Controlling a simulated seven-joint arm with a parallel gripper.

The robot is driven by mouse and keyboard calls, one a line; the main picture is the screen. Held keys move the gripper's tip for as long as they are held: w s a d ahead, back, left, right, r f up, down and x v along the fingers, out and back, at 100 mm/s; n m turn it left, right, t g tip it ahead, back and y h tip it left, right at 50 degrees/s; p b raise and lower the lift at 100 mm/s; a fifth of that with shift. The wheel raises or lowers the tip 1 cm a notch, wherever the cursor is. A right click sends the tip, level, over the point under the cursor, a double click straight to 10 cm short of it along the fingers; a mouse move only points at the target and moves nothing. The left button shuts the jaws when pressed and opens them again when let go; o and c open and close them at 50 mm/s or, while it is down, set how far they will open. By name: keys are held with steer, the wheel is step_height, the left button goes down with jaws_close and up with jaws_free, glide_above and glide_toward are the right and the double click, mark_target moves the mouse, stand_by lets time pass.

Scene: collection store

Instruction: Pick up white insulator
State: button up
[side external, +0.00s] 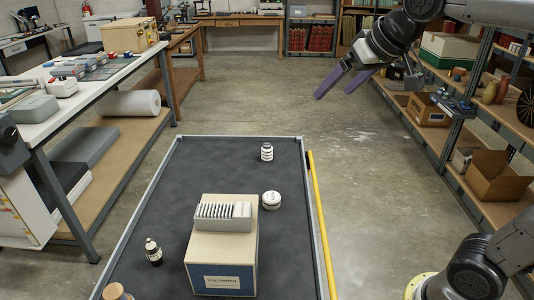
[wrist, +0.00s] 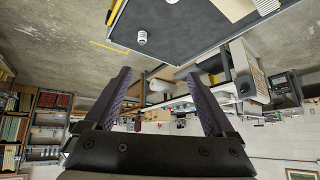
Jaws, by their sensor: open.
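The white insulator (side external: 267,152) appears to be the small, upright white piece with dark bands near the far end of the dark-topped table. In the wrist view the insulator (wrist: 142,37) looks white and ribbed, above the space between my fingers. My gripper (side external: 333,95) is high in the air, beyond and to the right of the insulator in the side view. Its two purple fingers are apart with nothing between them; they also frame the wrist view (wrist: 158,73).
The table (side external: 200,165) holds a round white tin (side external: 271,202), a cream box (side external: 222,265) with a grey slotted rack (side external: 222,217) on top, and a dark bottle (side external: 153,252). A yellow bar (side external: 320,230) runs along its right edge. Shelves (side external: 432,140) stand at right.

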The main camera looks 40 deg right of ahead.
steer(key=w+d, duration=0.2)
steer(key=w, duration=0.6)
steer(key=m+g, duration=0.2)
steer(key=g, duration=0.2)
glide_above(268, 146)
steer(key=s+a, duration=0.2)
steer(key=s, duration=0.3)
step_height(268, 146, down, 25)
steer(key=shift+h, duration=0.4)
steer(key=x, duration=0.7)
steer(key=shift+w, duration=0.25)
steer(key=shift+w+r+x, duration=0.1)
steer(key=shift+w+x, duration=0.1)
steer(key=shift+x, duration=0.85)
steer(key=shift+w+r+x, duration=0.1)
steer(key=shift+w+x, duration=0.05)
steer(key=shift+x, duration=0.9)
steer(key=shift+w+x, duration=0.2)
steer(key=shift+x, duration=0.8)
steer(key=shift+d, duration=0.2)
jaws_close()
